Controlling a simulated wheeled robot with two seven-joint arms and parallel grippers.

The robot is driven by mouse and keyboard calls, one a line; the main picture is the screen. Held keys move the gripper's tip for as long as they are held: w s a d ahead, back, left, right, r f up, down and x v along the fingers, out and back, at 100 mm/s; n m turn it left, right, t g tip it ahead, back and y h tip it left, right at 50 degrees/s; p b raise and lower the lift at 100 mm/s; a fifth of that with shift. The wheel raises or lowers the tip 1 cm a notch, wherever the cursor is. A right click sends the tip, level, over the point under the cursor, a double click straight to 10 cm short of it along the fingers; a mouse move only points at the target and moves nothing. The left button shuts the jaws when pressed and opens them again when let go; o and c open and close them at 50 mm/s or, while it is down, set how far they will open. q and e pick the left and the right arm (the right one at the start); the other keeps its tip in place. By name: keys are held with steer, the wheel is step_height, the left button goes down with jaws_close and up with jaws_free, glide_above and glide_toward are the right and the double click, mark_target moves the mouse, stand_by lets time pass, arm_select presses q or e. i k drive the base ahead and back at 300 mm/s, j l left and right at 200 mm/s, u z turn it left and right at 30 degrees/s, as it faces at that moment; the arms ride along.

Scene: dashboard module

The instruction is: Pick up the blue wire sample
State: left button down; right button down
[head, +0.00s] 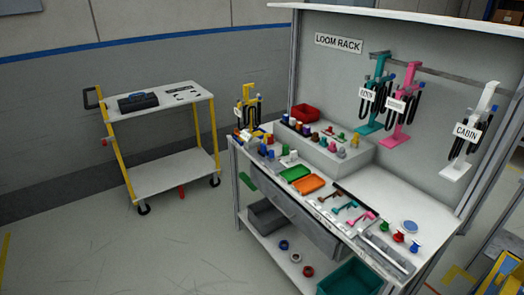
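Several small blue things are in the head view, and I cannot tell which is the blue wire sample. A blue spool-like piece (415,246) stands at the right front of the workbench (385,185), beside a red one (398,236) and a green one (385,228). A flat blue disc (410,226) lies just behind them. A small blue piece (271,155) is at the bench's left side. A blue ring (284,244) lies on the lower shelf. Neither of my grippers is in view.
Green (296,173) and orange (308,184) trays lie mid-bench. Teal (377,95), pink (404,110) and white (472,140) stands with black looms are at the back, under the LOOM RACK sign (339,43). A yellow-framed cart (160,175) stands left, with open floor before it.

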mark_target(263, 148)
steer(key=z, duration=0.4)
steer(key=i+j+z, duration=0.6)
steer(key=j+z, duration=0.15)
steer(key=j, duration=0.2)
